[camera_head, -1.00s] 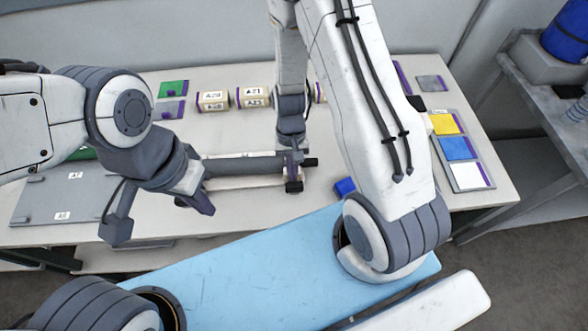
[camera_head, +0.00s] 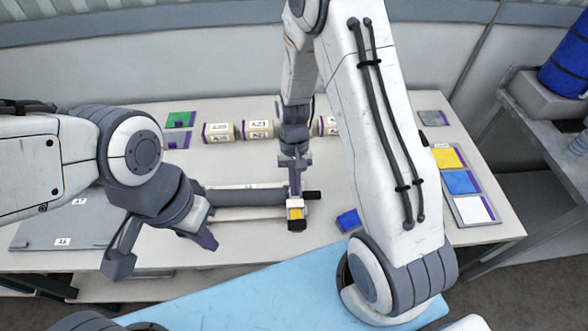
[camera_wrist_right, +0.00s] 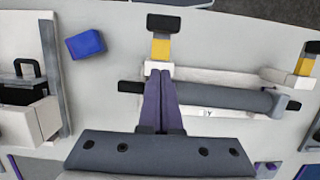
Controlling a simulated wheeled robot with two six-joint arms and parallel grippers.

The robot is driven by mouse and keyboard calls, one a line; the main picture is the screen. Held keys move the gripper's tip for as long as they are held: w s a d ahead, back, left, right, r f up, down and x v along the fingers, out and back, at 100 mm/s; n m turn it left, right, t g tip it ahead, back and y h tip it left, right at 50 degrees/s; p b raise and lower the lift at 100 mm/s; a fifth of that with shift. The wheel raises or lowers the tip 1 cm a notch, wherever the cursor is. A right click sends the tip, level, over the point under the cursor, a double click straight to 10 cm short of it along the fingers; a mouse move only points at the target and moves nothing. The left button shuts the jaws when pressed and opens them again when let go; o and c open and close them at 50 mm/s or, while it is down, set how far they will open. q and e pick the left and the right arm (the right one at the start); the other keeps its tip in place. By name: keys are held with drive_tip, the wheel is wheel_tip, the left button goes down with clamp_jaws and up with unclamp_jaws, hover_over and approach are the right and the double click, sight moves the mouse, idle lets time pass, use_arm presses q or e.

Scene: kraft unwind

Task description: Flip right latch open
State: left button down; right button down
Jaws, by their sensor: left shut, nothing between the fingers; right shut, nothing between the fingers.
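The right latch, a yellow arm with a black tip (camera_head: 296,213), sits at the right end of the dark grey roller (camera_head: 245,196). In the right wrist view the latch (camera_wrist_right: 161,48) points away from the roller, beyond a white block. My right gripper (camera_head: 295,188) is shut and empty, its purple fingers pointing down right at the latch base; in the right wrist view the fingers (camera_wrist_right: 158,80) overlap the white block, and contact is unclear. A second yellow latch (camera_wrist_right: 306,64) shows at the roller's other end. My left gripper (camera_head: 207,241) is shut and empty, left of the roller.
A blue block (camera_head: 348,220) lies right of the latch. A tray (camera_head: 476,222) with yellow, blue and white cards lies at right. Labelled rolls (camera_head: 258,129) stand at the back. A grey plate (camera_head: 45,232) lies at left.

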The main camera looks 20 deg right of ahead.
drive_tip(key=shift+b+v, duration=0.5)
drive_tip(key=shift+v, duration=2.35)
drive_tip(key=shift+w, duration=0.15)
drive_tip(key=s+a+r+n+t+b, duration=0.1)
drive_tip(key=s+a+r+n, duration=0.3)
drive_tip(key=s, duration=0.5)
drive_tip(key=s+a+r+n+t+b, duration=0.1)
drive_tip(key=s+a+r+n+b, duration=0.3)
drive_tip(key=s+a+n, duration=0.2)
drive_tip(key=s+a, duration=0.1)
drive_tip(key=s, duration=0.1)
drive_tip(key=shift+s+a+r+t, duration=0.2)
drive_tip(key=shift+s+a+t, duration=0.1)
drive_tip(key=shift+s+a, duration=0.1)
